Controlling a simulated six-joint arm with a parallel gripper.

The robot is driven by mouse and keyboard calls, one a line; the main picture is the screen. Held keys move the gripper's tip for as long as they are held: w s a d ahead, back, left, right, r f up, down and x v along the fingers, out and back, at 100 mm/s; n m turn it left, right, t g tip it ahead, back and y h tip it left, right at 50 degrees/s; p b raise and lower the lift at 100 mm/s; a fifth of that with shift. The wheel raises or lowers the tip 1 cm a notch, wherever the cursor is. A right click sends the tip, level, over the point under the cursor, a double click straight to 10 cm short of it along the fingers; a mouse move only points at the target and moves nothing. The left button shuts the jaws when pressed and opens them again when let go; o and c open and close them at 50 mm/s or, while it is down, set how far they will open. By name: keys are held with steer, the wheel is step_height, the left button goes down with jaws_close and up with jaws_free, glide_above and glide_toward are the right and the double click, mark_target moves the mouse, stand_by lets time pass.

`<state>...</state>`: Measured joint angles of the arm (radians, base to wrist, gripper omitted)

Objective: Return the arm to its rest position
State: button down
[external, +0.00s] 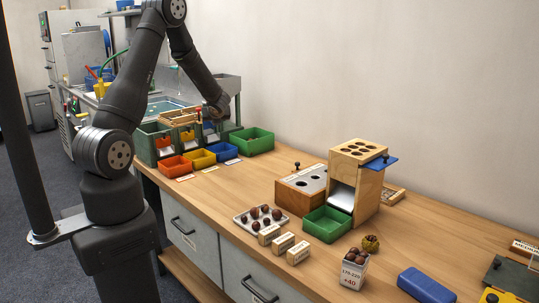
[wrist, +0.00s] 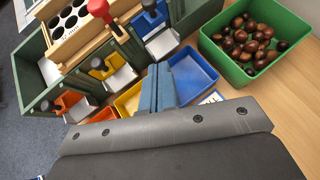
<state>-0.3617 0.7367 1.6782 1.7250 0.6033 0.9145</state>
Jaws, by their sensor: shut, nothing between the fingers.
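My arm reaches over the far left end of the wooden bench in the external view. My gripper (wrist: 158,88) shows in the wrist view as two blue-grey fingers pressed together with nothing between them. It is above the small coloured bins in front of the green sorter. In the external view the gripper end (external: 217,108) is small and dark near the sorter, and its fingers cannot be made out.
The green sorter (external: 144,147) has orange (external: 174,167), yellow (external: 198,158) and blue (external: 222,152) bins before it. A green bin (wrist: 212,53) beside them holds several chestnuts. A wooden dispenser (external: 367,190), chestnut tray (external: 242,216) and blue box (external: 426,286) stand farther right.

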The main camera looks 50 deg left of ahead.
steer(key=w+a+f, duration=0.2)
steer(key=a+f, duration=0.2)
steer(key=f, duration=0.3)
steer(key=v, duration=0.9)
steer(key=s+a+r+n+g, duration=0.1)
steer(key=a+r+n+g, duration=0.45)
steer(key=r+n, duration=0.9)
step_height(320, 180, up, 11)
steer(key=w+d+n+t+h, duration=0.1)
steer(key=n+t+h, duration=0.1)
steer(key=n+h, duration=0.3)
steer(key=shift+n, duration=1.45)
steer(key=shift+d+f, duration=0.1)
